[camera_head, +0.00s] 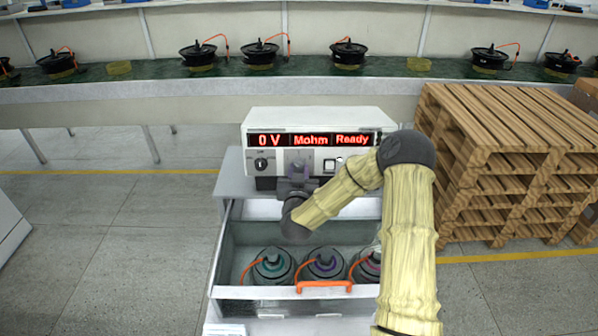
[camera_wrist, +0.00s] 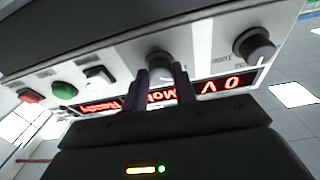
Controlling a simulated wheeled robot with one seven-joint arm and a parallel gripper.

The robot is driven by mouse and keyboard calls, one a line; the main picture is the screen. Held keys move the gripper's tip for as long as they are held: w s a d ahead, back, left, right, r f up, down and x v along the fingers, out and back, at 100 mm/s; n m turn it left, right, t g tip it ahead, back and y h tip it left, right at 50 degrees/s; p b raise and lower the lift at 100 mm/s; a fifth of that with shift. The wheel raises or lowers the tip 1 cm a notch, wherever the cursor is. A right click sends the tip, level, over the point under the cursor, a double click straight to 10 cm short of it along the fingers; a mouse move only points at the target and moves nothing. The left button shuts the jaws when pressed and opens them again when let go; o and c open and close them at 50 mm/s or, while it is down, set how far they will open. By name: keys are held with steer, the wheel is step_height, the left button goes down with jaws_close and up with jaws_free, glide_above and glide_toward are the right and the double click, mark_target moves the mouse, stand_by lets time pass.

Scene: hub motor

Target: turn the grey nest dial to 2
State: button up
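A white tester (camera_head: 318,118) with a red display reading "0 V Mohm Ready" stands on a grey cabinet. A grey dial (camera_wrist: 160,64) sits on its front panel, in the middle of the wrist view, where the panel appears upside down. My gripper (camera_wrist: 160,72) is at this dial, one dark finger on each side. The fingers are apart and very close to the dial; I cannot tell whether they press on it. In the head view my gripper (camera_head: 298,168) largely hides the dial. The dial's pointer and scale numbers are not readable.
Wooden pallets (camera_head: 505,150) stand at right.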

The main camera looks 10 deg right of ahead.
steer(key=shift+c, duration=0.5)
steer(key=shift+a+m+b, duration=0.1)
steer(key=shift+m+b, duration=0.3)
steer(key=shift+m, duration=0.1)
steer(key=m+h+b, duration=0.1)
steer(key=m, duration=0.1)
steer(key=m+g+b, duration=0.1)
steer(key=m+b, duration=0.1)
steer(key=m, duration=0.1)
steer(key=shift+a+h, duration=0.15)
steer(key=shift+h, duration=0.25)
steer(key=m+b, duration=0.2)
steer(key=m, duration=0.2)
steer(key=shift+w+g+h, duration=0.1)
steer(key=shift+g+h, duration=0.2)
steer(key=shift+g, duration=0.1)
steer(key=shift+a+r+m+g+b, duration=0.15)
steer(key=shift+m+g+b, duration=0.55)
steer(key=shift+m, duration=1.1)
steer(key=o, duration=1)
steer(key=shift+r, duration=0.1)
steer(key=shift+c, duration=0.2)
